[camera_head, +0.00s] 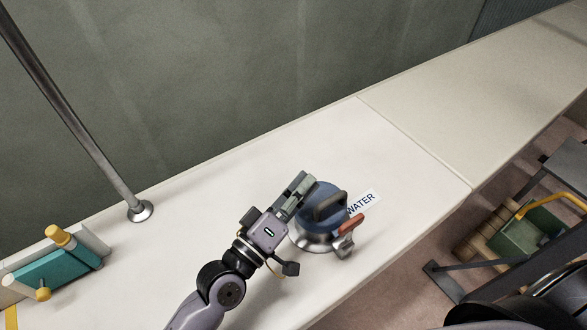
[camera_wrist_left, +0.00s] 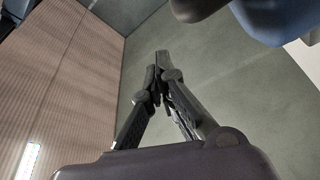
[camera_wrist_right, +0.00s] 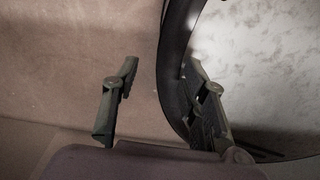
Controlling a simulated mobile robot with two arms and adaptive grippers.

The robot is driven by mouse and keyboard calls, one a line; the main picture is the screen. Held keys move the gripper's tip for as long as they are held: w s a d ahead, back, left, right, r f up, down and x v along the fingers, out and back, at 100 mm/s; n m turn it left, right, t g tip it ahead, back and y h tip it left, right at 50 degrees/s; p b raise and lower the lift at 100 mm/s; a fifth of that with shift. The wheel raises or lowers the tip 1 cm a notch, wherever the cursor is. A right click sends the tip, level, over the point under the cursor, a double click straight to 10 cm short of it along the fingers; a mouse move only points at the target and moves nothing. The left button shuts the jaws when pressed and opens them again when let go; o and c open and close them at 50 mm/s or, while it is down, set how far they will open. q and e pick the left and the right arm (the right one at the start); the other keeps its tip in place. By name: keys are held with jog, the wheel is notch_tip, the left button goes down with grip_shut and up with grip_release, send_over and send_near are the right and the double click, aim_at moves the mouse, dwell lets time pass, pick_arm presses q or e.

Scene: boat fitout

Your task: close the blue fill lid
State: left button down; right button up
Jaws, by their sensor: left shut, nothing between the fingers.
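The blue fill lid (camera_head: 319,211) sits over a round metal fitting (camera_head: 314,245) on the white deck, beside a label reading WATER. It has a dark raised handle (camera_head: 329,205) on top. A red-handled metal latch (camera_head: 347,228) is at its right front side. My left gripper (camera_head: 306,180) is shut and empty, its fingertips at the lid's upper left edge; I cannot tell whether they touch. The lid also shows blurred at the top right of the left wrist view (camera_wrist_left: 280,18). My right gripper (camera_wrist_right: 165,75) is open and empty in the right wrist view, away from the lid.
A metal pole (camera_head: 85,130) stands on the deck (camera_head: 230,175) at left. A teal block with yellow knobs (camera_head: 52,268) lies at far left. The deck is clear behind the lid. Below at right are a green bin (camera_head: 535,232) and grey frame parts.

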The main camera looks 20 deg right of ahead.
pick_arm(q)
jog(key=shift+s+d+f, duration=0.2)
jog(key=shift+s+f, duration=0.35)
jog(key=shift+s, duration=0.15)
jog(key=shift+s+d+f, duration=0.25)
jog(key=shift+s+f, duration=0.45)
jog(key=shift+s, duration=0.05)
pick_arm(e)
jog(key=shift+a+f, duration=0.15)
jog(key=shift+a, duration=0.4)
jog(key=shift+d, duration=0.35)
pick_arm(q)
notch_tip(320, 180, up, 5)
jog(key=p, duration=0.4)
jog(key=s+a+f+b, duration=0.3)
jog(key=a+f, duration=0.1)
jog(key=a, duration=0.5)
jog(key=shift+f+b, duration=0.2)
jog(key=shift+b, duration=0.2)
pick_arm(e)
jog(key=shift+s+a+r, duration=0.2)
jog(key=shift+a+r, duration=0.1)
jog(key=shift+a, duration=0.1)
